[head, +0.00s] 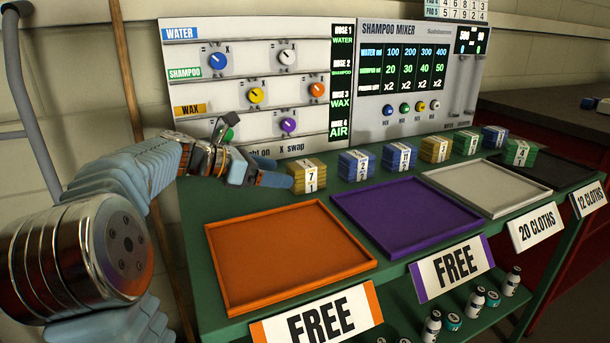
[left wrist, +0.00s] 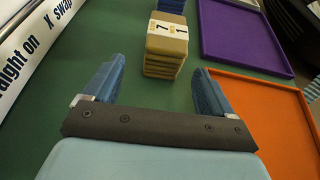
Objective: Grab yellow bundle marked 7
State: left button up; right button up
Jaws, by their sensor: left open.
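The yellow bundle marked 7 (head: 307,176) stands on the green table behind the orange tray, with a 1 below the 7 on its label. It also shows in the left wrist view (left wrist: 166,48), ahead of my fingertips and roughly between their lines. My left gripper (head: 283,181) reaches in from the left in the head view, its fingertips just left of the bundle. In the left wrist view the two blue fingers (left wrist: 160,85) are spread apart with only bare green tabletop between them. My right gripper is in neither view.
Several blue, yellow and green bundles stand in a row to the right, nearest a blue one (head: 355,165). The orange tray (head: 222,272) and purple tray (head: 390,247) are empty. The water and wax panel (head: 217,125) rises behind the gripper.

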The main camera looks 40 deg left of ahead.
aim_at(304, 177)
pick_arm(q)
jog(key=x, duration=0.8)
jog(key=shift+d+r, duration=0.15)
jog(key=shift+d, duration=0.15)
jog(key=c, duration=1.1)
